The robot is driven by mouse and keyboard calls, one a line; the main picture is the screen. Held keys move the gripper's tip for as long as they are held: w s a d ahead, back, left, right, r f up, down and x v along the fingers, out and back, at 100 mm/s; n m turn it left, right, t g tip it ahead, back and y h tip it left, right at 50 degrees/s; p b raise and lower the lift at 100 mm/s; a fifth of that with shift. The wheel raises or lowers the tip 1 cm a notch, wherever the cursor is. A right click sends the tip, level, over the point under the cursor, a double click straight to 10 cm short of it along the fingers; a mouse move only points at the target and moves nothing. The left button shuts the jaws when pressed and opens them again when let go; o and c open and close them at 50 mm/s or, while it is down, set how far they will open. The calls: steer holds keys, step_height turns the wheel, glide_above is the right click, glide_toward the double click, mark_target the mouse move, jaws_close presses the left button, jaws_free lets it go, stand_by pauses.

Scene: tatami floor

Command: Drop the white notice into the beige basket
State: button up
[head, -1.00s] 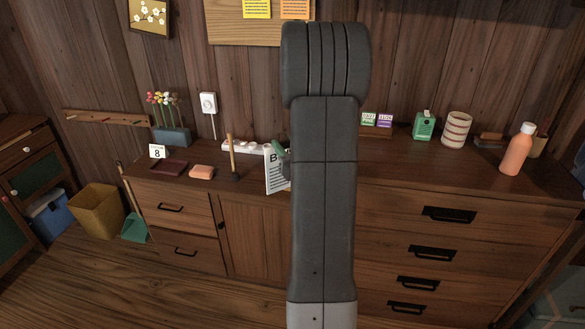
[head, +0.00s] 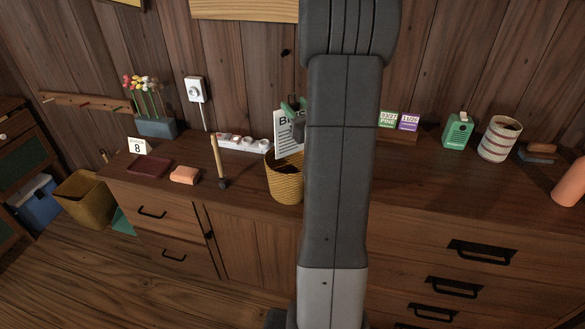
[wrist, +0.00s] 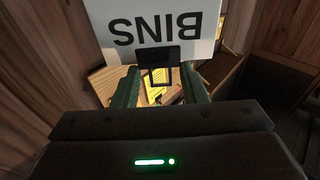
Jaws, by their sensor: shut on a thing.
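The white notice (head: 287,143), printed with bold black lettering, is upright in my gripper (head: 293,105) in the head view. The green fingers are shut on its upper part. In the wrist view, the notice (wrist: 150,28) appears upside down, reading "BINS", beyond the fingertips (wrist: 160,74). The beige woven basket (head: 284,184) stands on the dresser, directly below the notice in the picture. The notice's lower edge meets the basket's rim in the picture; I cannot tell whether it is inside or behind. My arm hides the basket's right side.
The dresser top (head: 240,190) holds a plunger-like wooden-handled thing (head: 217,160) left of the basket, a white power strip (head: 243,143) behind, and a pink block (head: 185,175). A yellow-brown bin (head: 85,200) stands on the floor at left.

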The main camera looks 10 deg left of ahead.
steer(key=shift+s+f+b, duration=0.15)
steer(key=shift+f+b, duration=0.15)
steer(key=shift+f, duration=0.25)
step_height(320, 180, down, 5)
steer(key=shift+r+b, duration=0.15)
steer(key=shift+b, duration=1)
steer(key=o, duration=1.3)
steer(key=shift+c, duration=0.2)
step_height(320, 180, up, 10)
